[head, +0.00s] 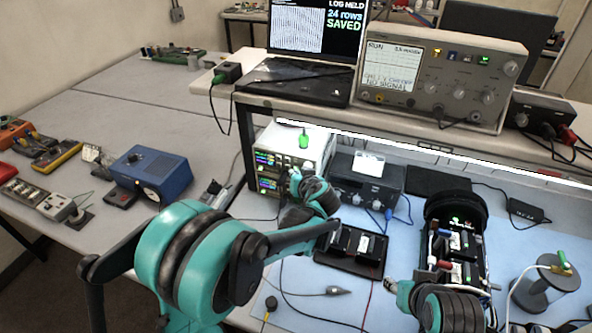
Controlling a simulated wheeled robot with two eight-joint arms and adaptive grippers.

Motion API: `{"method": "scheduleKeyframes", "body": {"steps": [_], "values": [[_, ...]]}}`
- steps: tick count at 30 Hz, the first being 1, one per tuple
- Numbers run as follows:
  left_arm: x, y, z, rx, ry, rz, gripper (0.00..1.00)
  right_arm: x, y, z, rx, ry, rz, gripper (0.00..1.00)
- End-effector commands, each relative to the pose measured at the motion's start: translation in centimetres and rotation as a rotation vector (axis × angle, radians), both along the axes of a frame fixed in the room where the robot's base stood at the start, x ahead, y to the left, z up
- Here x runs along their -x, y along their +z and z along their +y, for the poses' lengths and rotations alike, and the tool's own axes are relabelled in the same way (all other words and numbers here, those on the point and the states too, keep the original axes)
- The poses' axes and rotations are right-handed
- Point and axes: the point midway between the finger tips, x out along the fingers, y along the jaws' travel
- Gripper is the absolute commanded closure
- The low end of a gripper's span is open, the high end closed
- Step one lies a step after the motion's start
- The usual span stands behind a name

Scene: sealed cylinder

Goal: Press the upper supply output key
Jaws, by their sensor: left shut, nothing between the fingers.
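Two white supply units are stacked under the shelf, the upper supply (291,143) on the lower supply (267,187). Both have small lit green displays on their fronts. The upper supply's output key is too small to make out. My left gripper (296,178) is shut and empty, close in front of the right part of the stack. It hides part of the lower supply's front; I cannot tell whether it touches anything. My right gripper (392,286) is low in the picture, left of the black open device, and its fingers are unclear.
A dark instrument (366,180) stands right of the supplies. A black tray (352,246) and loose leads lie on the blue mat. A black open cylinder (455,215) and a spool (546,288) stand to the right. The shelf above holds an oscilloscope (440,70) and a laptop (300,80).

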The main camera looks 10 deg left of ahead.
Motion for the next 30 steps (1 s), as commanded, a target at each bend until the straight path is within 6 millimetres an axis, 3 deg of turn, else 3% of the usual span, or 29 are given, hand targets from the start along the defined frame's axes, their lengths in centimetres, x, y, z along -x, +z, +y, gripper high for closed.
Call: {"method": "scheduleKeyframes", "body": {"steps": [18,30], "values": [[-0.4,0.0,-0.1,0.0,0.0,0.0,1.0,0.0,-0.1,0.0,0.0,0.0,0.0,0.6],[1.2,0.0,0.2,0.0,0.0,0.0,1.0,0.0,-0.3,0.0,0.0,0.0,0.0,0.6]]}}
